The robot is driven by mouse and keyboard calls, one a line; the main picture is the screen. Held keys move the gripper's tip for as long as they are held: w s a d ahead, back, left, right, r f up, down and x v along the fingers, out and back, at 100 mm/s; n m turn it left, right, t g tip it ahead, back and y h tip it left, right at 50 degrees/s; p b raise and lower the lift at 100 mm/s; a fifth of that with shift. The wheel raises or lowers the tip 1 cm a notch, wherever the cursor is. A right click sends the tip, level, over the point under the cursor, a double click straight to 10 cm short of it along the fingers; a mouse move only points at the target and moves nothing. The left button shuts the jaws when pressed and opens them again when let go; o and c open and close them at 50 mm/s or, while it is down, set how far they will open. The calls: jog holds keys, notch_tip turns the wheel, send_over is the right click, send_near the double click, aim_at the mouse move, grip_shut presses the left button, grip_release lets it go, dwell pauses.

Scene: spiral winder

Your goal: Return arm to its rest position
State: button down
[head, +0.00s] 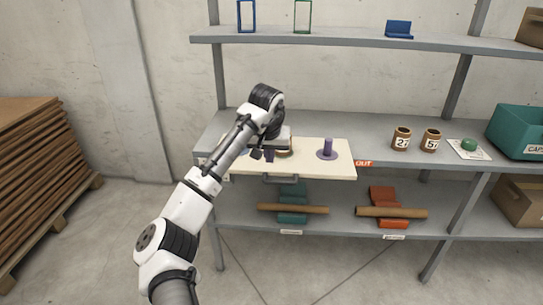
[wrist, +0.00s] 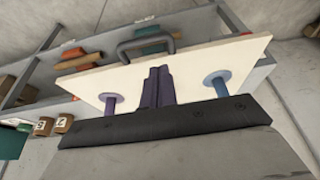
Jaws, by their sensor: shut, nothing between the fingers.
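My arm reaches over the left part of a cream board (head: 342,166) on the middle shelf. My gripper (head: 263,156) is at its end, above the board and left of the purple peg (head: 327,148). In the wrist view its dark purple fingers (wrist: 157,86) are together, with nothing seen between them. The purple peg (wrist: 110,102) stands left of the fingers there, and a blue peg (wrist: 217,84) stands right of them, both apart from them.
The board has a grey front handle (wrist: 146,44). Two brown numbered jars (head: 402,138), a green thing on a white card (head: 468,146) and a teal bin (head: 516,132) stand to the right. Rolls lie on the lower shelf (head: 340,227). Stacked brown sheets (head: 30,165) stand at left. Front floor is clear.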

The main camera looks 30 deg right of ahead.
jog(key=shift+s+r, duration=0.1)
jog(key=shift+r, duration=0.15)
dwell(0.4)
